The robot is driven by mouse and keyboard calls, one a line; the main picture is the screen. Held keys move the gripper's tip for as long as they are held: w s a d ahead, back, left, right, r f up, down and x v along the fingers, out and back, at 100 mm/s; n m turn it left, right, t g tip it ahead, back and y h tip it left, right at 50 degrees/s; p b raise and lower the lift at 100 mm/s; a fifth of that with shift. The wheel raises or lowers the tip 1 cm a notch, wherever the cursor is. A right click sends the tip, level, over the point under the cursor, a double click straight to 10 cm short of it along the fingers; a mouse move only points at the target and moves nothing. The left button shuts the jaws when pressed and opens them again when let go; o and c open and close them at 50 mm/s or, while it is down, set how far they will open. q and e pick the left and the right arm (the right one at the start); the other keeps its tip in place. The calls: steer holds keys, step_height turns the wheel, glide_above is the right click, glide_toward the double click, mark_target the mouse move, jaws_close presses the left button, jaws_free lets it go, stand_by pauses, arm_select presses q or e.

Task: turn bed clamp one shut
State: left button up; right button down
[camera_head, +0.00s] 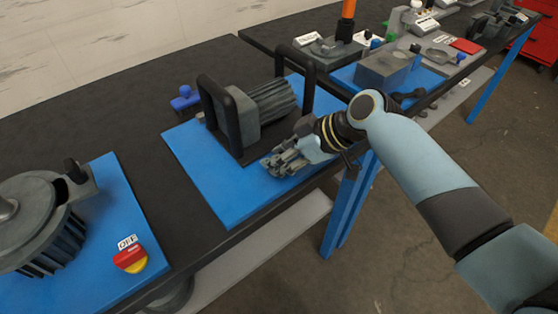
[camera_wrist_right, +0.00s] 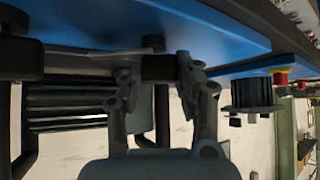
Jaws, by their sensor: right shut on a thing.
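My right gripper (camera_head: 284,162) reaches in from the right, low over the front part of the blue mat (camera_head: 205,185), beside the finned grey motor (camera_head: 265,108) on its dark base. In the right wrist view the two fingers of this gripper (camera_wrist_right: 157,80) close from both sides on a small dark block (camera_wrist_right: 157,68), which appears to be the handle of bed clamp one. In the head view the gripper covers the clamp, so its turn angle cannot be told. My left gripper is not in view.
Two black upright handle bars (camera_head: 222,112) frame the motor. A second, round machine (camera_head: 40,222) stands at the left, with a red and yellow switch (camera_head: 130,259) near the table edge. A grey block (camera_head: 383,70) and small parts crowd the back right.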

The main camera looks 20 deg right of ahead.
steer(key=n+g+b, duration=0.2)
steer(key=n+g+y+b, duration=0.1)
steer(key=n+g+b, duration=0.1)
steer(key=n+b, duration=0.1)
steer(key=n+g+y+b, duration=0.1)
steer(key=n+g+b, duration=0.1)
steer(key=n, duration=0.1)
steer(key=shift+d+f+b, duration=0.2)
steer(key=shift+d+b, duration=0.05)
steer(key=shift+b, duration=0.1)
steer(key=shift+r+n+g+h+b, duration=0.15)
steer(key=shift+n+g+h+b, duration=0.15)
steer(key=shift+n+g+b, duration=1.25)
steer(key=shift+n, duration=0.35)
steer(key=c, duration=0.9)
jaws_free()
steer(key=shift+r, duration=0.1)
steer(key=v, duration=0.3)
steer(key=shift+d, duration=0.3)
steer(key=w+d, duration=0.1)
steer(key=d, duration=0.2)
steer(key=w+d, duration=0.1)
steer(key=d, duration=0.3)
steer(key=w+d, duration=0.2)
steer(key=d, duration=0.1)
steer(key=shift+w+d, duration=0.1)
steer(key=shift+d, duration=0.3)
